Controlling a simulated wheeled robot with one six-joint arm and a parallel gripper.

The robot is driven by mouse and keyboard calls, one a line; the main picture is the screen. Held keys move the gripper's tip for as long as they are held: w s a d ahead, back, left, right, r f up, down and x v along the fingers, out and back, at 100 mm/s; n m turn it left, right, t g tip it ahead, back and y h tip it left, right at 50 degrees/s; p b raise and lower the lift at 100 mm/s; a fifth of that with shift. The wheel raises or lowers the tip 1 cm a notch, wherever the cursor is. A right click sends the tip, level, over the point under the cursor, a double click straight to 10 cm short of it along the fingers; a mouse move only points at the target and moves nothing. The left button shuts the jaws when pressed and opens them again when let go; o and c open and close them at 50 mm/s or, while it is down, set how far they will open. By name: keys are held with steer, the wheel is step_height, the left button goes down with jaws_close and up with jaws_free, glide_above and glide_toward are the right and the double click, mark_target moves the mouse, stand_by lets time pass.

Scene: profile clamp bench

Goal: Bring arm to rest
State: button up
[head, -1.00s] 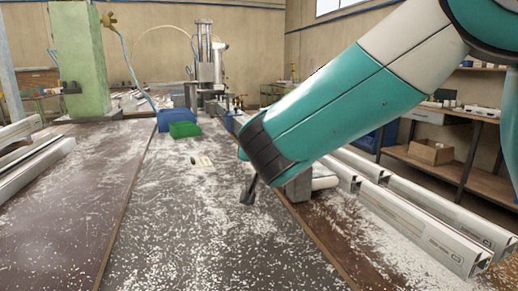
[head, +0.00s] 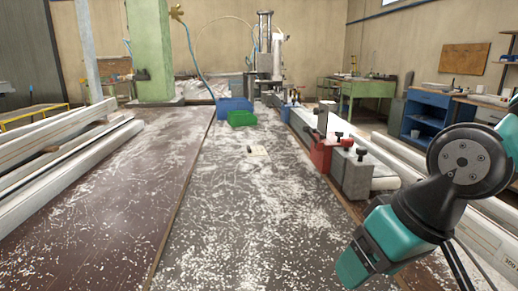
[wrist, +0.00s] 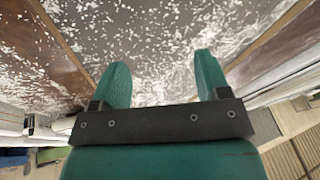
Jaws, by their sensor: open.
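My gripper (wrist: 161,72) shows in the wrist view with its two teal fingers spread well apart. Nothing is between them but the chip-strewn bench behind. In the head view my gripper (head: 362,254) is at the lower right, tilted down and to the left. It is in front of the right edge of the bench (head: 235,225). My folded arm enters from the right edge of the head view. No object is held.
A red clamp block (head: 322,153) and a grey block (head: 352,175) stand along the bench's right edge. Blue (head: 234,107) and green (head: 241,119) bins stand farther back. White profiles (head: 60,165) lie at left. The bench middle is mostly clear, with white chips.

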steer(key=s+r+n+g+p, duration=0.1)
steer(key=s+r+n+g, duration=0.15)
steer(key=s, duration=0.45)
step_height(320, 180, up, 13)
steer(key=p, duration=1.4)
steer(key=shift+y+p, duration=0.3)
